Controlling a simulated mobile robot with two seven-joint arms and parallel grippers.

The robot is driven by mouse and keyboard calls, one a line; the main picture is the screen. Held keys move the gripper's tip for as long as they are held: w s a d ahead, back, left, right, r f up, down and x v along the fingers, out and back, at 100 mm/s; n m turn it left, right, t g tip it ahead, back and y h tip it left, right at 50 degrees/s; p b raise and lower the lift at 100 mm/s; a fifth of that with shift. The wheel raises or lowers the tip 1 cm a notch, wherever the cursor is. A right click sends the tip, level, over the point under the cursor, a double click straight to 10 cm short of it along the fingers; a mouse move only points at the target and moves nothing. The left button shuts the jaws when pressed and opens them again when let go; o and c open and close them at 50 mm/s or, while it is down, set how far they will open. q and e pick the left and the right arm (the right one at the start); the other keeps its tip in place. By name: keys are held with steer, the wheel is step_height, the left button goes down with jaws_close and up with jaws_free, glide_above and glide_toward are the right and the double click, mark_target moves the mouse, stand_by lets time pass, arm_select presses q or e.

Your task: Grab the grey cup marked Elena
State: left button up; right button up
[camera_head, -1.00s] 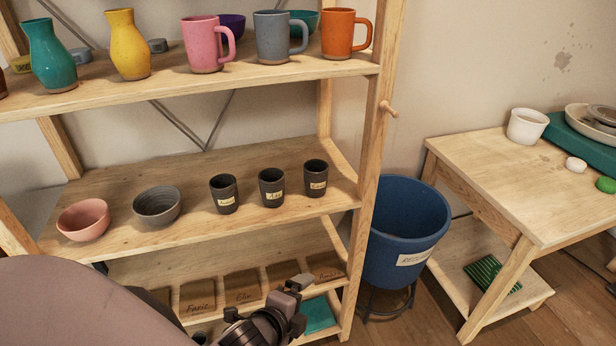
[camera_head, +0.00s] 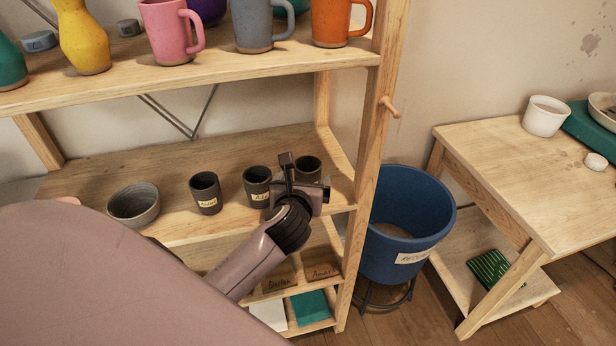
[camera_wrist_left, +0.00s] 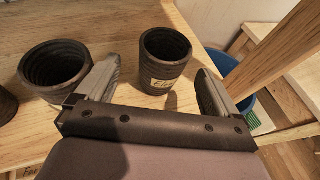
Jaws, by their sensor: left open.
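Three dark grey cups with paper labels stand upright in a row on the middle shelf (camera_head: 105,180). The rightmost cup (camera_head: 309,166) is partly hidden by my left gripper (camera_head: 306,172). In the left wrist view this cup (camera_wrist_left: 165,48) stands between the open fingers of my left gripper (camera_wrist_left: 158,68), a little beyond them. Its handwritten label seems to start with "El"; the rest is hard to read. The middle cup (camera_head: 257,187) is just left of the gripper, near the left finger in the wrist view (camera_wrist_left: 52,72). The left cup (camera_head: 206,194) stands farther away. My right gripper is not in view.
A grey bowl (camera_head: 134,204) stands left of the cups. The shelf's right post (camera_head: 372,150) rises close to the gripper. The upper shelf (camera_head: 230,72) with mugs and vases hangs above. A blue bin (camera_head: 400,235) and a wooden table (camera_head: 500,165) stand right.

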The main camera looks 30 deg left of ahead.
mark_target(308, 169)
arm_select(q)
steer(key=shift+x, duration=2.75)
steer(key=shift+w+d+r, duration=0.15)
steer(key=shift+d+r, duration=0.05)
steer(key=c, duration=1.2)
